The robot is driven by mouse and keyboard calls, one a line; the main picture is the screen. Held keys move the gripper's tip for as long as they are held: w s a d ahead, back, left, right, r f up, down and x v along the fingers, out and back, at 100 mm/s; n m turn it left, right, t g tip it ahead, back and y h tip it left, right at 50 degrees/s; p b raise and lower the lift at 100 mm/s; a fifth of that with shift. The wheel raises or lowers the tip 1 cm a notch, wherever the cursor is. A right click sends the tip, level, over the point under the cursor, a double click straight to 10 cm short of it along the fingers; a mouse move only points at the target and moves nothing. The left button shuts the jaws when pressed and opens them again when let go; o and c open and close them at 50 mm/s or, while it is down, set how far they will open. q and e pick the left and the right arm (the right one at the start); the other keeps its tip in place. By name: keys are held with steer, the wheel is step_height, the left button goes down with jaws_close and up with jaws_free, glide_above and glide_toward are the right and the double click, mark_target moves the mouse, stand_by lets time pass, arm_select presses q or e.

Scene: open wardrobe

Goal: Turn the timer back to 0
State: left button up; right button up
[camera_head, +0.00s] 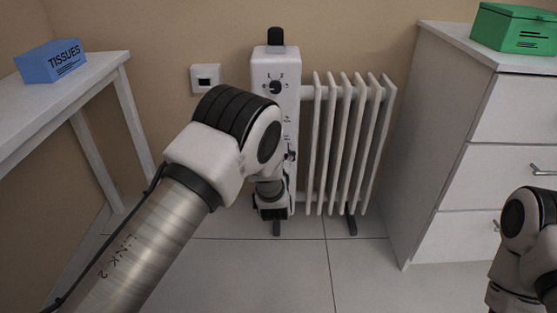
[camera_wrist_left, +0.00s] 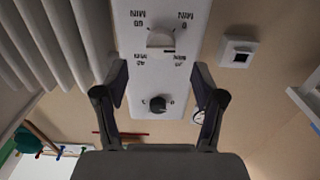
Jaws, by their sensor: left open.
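The white heater (camera_head: 262,66) stands against the wall, its tall control panel facing me. In the left wrist view, the panel (camera_wrist_left: 200,12) appears upside down. The timer, a pale half-round dial (camera_wrist_left: 160,39), sits among MIN labels, with a small dark mark at its edge; its exact setting is too small to tell. A black knob (camera_wrist_left: 157,104) is also on the panel and shows in the head view (camera_head: 275,87). My left gripper (camera_wrist_left: 160,78) is open and empty, its fingers apart across the panel's width. In the head view my left arm hides the timer and gripper fingers.
Radiator fins (camera_head: 345,145) stand right of the panel. A wall socket (camera_head: 206,78) is to its left. A white table (camera_head: 50,95) with a tissue box (camera_head: 51,61) is at left. White drawers (camera_head: 490,165) bearing a green box (camera_head: 515,28) are at right. Floor in front is clear.

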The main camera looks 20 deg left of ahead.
arm_select(q)
steer(key=b+x, duration=0.3)
steer(key=x, duration=0.4)
steer(key=shift+w+a+r, duration=0.1)
steer(key=shift+w+a, duration=0.05)
steer(key=shift+w, duration=0.15)
steer(key=c, duration=1.1)
